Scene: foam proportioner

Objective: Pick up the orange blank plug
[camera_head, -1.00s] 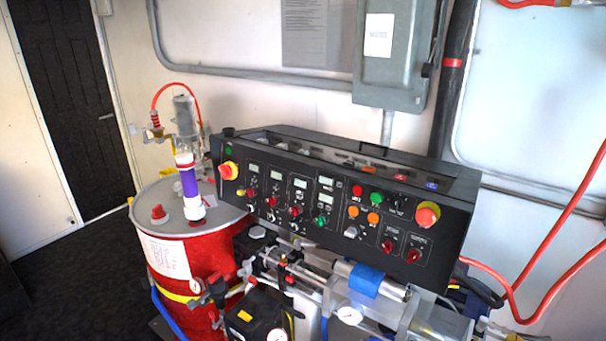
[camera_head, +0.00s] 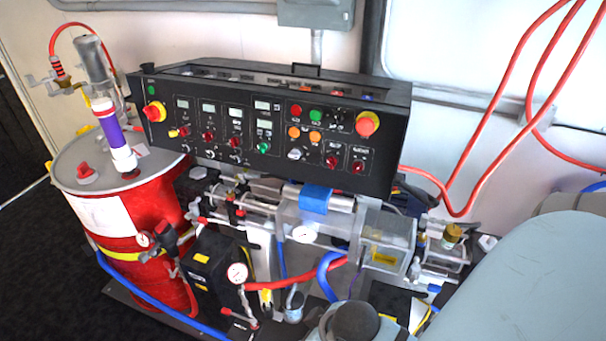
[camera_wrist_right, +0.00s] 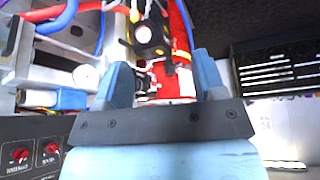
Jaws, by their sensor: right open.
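I cannot make out the orange blank plug for certain. Two small orange round pieces (camera_head: 293,132) sit on the front of the black control panel (camera_head: 270,100) in the head view, and they look like buttons or lamps. My right gripper (camera_wrist_right: 162,62) shows in the right wrist view with its two blue-grey fingers spread and nothing between them. Beyond the fingers are hoses, a gauge and a red surface, with a gap to the fingers. My left gripper is in neither view.
A red drum (camera_head: 150,225) with a grey lid stands at the left. Red hoses (camera_head: 490,130) hang at the right wall. My own arm fills the lower right.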

